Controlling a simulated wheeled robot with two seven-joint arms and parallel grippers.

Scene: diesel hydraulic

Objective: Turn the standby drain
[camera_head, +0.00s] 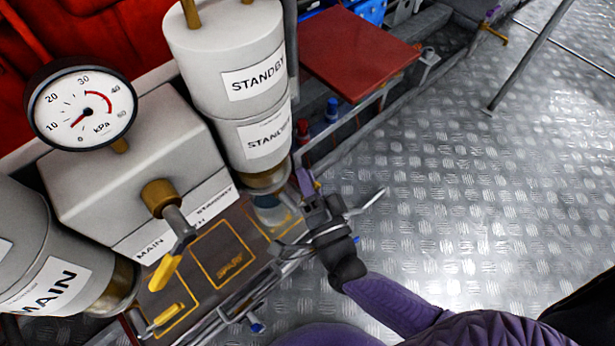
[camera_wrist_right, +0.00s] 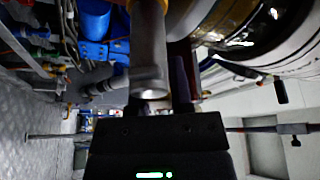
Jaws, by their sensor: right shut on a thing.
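The standby filter (camera_head: 230,80) is a pale grey cylinder with two STANDBY labels and a brass-coloured ring at its bottom. A bluish clear bowl (camera_head: 268,212) shows just below that ring. My right gripper (camera_head: 287,232) reaches in from the right, low beside this bowl. It is shut on the standby drain, which is mostly hidden behind the fingers. In the right wrist view, my right gripper (camera_wrist_right: 162,100) shows as dark fingers beside a grey metal cylinder (camera_wrist_right: 148,50). How far the drain is turned cannot be told. My left gripper is not in view.
The MAIN filter (camera_head: 30,250) stands at the lower left. A yellow-handled selector lever (camera_head: 165,270) hangs from the grey block (camera_head: 110,190), with a pressure gauge (camera_head: 83,108) above. A red plate (camera_head: 357,50) lies behind.

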